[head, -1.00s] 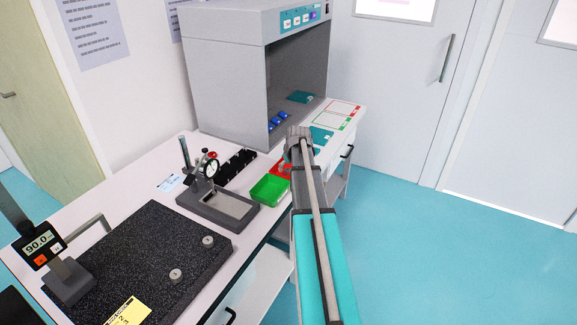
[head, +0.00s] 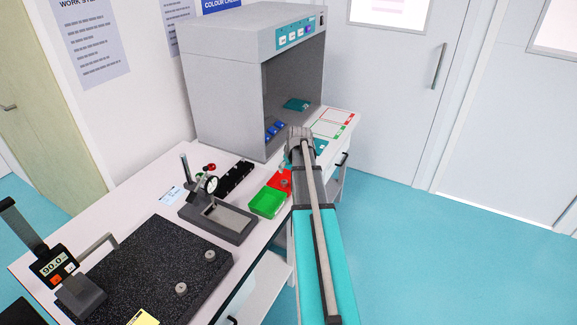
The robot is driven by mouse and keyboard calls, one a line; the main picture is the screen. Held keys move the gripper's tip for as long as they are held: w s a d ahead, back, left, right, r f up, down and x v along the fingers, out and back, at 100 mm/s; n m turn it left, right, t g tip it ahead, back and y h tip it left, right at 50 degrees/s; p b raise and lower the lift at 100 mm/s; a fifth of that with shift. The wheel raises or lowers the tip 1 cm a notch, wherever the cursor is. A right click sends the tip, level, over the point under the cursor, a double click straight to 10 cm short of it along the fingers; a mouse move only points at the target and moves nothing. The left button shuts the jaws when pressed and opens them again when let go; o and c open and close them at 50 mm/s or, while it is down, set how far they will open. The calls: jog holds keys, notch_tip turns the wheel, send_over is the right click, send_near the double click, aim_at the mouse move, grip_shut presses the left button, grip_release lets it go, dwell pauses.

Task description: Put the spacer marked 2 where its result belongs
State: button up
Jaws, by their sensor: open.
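Two small grey round pieces, likely spacers, stand on the black granite plate (head: 130,265) at the lower left: one nearer (head: 181,289), one farther (head: 210,256). I cannot read any mark on them. A green tray (head: 267,203) and a red tray (head: 270,178) sit side by side near the table's front edge. A small grey round thing (head: 285,183) shows in the red tray, partly beside my arm; I cannot tell its mark. My arm reaches away over the table's right part. My gripper is hidden behind it.
A digital gauge (head: 55,267) reading about 90.0 is at the left. A black rack (head: 234,178), a grey cabinet (head: 225,90) with blue pieces and red- and green-edged cards (head: 335,122) lie farther back.

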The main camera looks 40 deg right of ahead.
jog(key=shift+p+v, duration=0.55)
jog(key=shift+v, duration=0.35)
jog(key=a, duration=0.8)
jog(key=s+a+g, duration=0.1)
jog(key=a, duration=0.7)
jog(key=s+a+f+n+g+y, duration=0.1)
jog(key=a, duration=0.6)
jog(key=shift+s+a, duration=0.25)
jog(key=shift+a, duration=0.15)
jog(key=s+a, duration=0.3)
jog(key=a, duration=0.3)
jog(key=s+a+g, duration=0.1)
jog(key=s+a, duration=0.2)
jog(key=a, duration=0.3)
jog(key=s+a+n+g, duration=0.1)
jog(key=s+a, duration=0.3)
jog(key=a, duration=0.2)
jog(key=shift+f, duration=0.25)
jog(key=shift+c, duration=1.2)
